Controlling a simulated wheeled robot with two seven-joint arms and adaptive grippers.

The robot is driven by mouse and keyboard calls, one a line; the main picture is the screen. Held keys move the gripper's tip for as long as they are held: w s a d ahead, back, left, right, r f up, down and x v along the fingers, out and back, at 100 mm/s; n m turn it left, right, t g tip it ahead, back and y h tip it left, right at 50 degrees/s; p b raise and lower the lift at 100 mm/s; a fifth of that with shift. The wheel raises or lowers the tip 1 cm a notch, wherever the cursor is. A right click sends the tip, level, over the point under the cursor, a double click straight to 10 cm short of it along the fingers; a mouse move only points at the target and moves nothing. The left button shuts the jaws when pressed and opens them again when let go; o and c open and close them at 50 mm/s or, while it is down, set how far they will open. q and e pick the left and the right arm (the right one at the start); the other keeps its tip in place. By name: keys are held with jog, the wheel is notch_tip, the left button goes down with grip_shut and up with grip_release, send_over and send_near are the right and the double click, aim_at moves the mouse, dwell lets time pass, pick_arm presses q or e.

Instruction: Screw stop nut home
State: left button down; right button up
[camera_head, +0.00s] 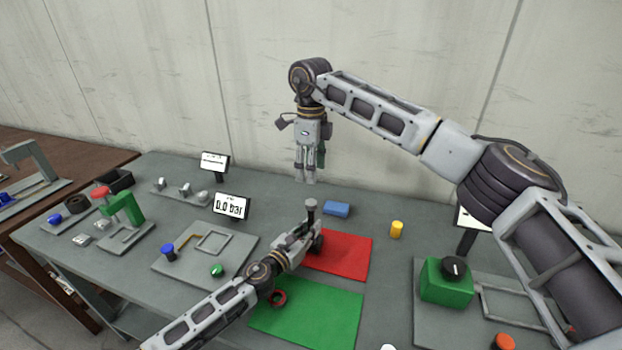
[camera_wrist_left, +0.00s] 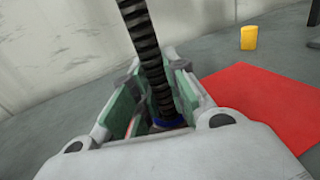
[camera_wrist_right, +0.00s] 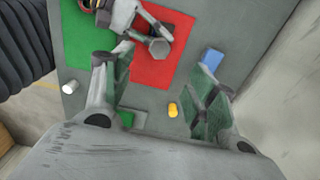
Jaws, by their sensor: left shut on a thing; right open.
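My left gripper (camera_head: 312,238) is shut on a dark threaded screw (camera_wrist_left: 151,60) over the red mat (camera_head: 345,257). The screw stands roughly upright, and its grey hex head (camera_head: 311,204) is on top; the head also shows in the right wrist view (camera_wrist_right: 158,47). A blue part (camera_wrist_left: 172,126) shows at the screw's lower end, partly hidden by the fingers; I cannot tell whether it is the stop nut. My right gripper (camera_head: 309,176) is open and empty, pointing down behind and above the screw. A red ring (camera_head: 278,298) lies by the green mat (camera_head: 312,318), beside my left arm.
A blue block (camera_head: 337,209) and a yellow cylinder (camera_head: 397,230) stand behind and right of the red mat. A green box with a black knob (camera_head: 446,282) is at the right. Fixtures and a small display (camera_head: 232,206) stand at the left. A wall is behind the table.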

jog(key=shift+r, duration=0.55)
pick_arm(q)
jog(key=c, duration=1.3)
grip_release()
jog(key=shift+v, duration=6)
jog(key=shift+r, duration=0.1)
pick_arm(e)
jog(key=shift+r, duration=0.1)
pick_arm(q)
notch_tip(320, 180, up, 9)
jog(key=p, duration=0.9)
pick_arm(e)
notch_tip(320, 180, up, 9)
